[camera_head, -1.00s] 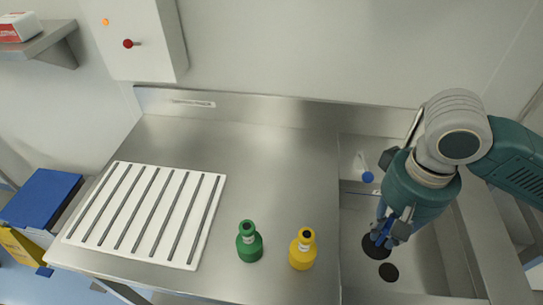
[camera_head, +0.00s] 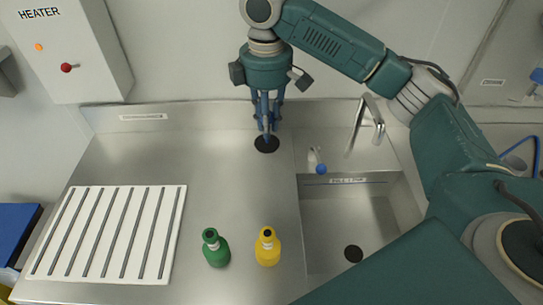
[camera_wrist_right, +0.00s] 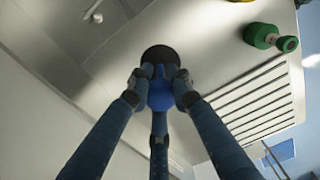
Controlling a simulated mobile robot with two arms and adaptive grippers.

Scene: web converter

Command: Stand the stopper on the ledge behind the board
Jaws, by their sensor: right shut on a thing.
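My right gripper (camera_head: 266,132) is shut on the stopper, a black disc (camera_head: 267,145) with a blue grip on top, over the rear of the steel worktop. In the right wrist view the fingers (camera_wrist_right: 160,88) close around the blue grip (camera_wrist_right: 160,97), with the black disc (camera_wrist_right: 160,56) beyond. I cannot tell whether the disc touches the steel. The white ridged board (camera_head: 180,215) lies front left of the stopper. The steel ledge (camera_head: 170,145) is the bare strip behind the board, below the upright back edge. My left gripper is not in view.
A green bottle (camera_head: 216,250) and a yellow bottle (camera_head: 267,249) stand near the front edge. The sink (camera_head: 345,215) with a dark drain (camera_head: 353,254) is at the right, with a tap (camera_head: 372,118) behind it.

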